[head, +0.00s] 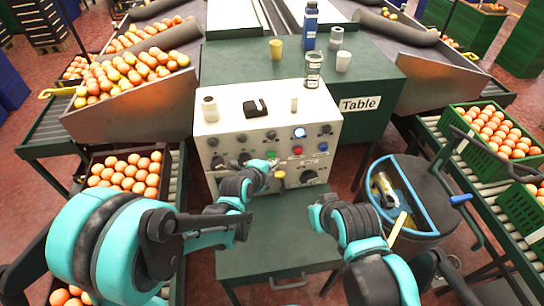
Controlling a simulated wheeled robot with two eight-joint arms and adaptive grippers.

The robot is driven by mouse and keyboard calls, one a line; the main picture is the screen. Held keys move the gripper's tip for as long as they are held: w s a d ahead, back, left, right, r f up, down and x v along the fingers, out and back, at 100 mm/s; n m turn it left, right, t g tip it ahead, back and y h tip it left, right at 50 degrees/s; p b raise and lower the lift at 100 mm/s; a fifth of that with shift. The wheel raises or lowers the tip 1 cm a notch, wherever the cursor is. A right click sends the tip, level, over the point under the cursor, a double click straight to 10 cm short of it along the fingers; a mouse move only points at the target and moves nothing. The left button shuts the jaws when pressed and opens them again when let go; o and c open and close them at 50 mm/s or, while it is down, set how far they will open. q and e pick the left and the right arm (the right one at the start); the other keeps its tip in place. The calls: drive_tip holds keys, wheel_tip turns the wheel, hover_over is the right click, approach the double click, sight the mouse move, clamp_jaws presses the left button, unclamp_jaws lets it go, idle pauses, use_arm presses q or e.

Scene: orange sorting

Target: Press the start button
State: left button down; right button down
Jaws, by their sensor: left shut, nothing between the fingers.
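The white control box (230,140) stands in front of the green table, its front face carrying several knobs and buttons. A green button (272,155) is on that face, left of a red button (297,150) and a blue button (322,147). None has a label I can read, so I cannot tell which is the start button. My left gripper (274,166) is shut and empty at the front face, just below the green button. I cannot tell whether it touches it. My right arm is bent at lower right, and its gripper does not show.
A yellow knob (279,176) is close below my left gripper. Cups and a blue bottle (310,26) stand behind the box. Crates of oranges (127,172) flank both sides. A round dark bin (407,200) is at right.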

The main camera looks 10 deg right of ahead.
use_arm(q)
drive_tip(key=shift+w, duration=0.15)
drive_tip(key=shift+w, duration=0.3)
drive_tip(key=shift+w, duration=0.55)
idle(0.8)
drive_tip(key=shift+s, duration=1)
drive_tip(key=s, duration=0.5)
drive_tip(key=shift+b, duration=0.4)
idle(0.5)
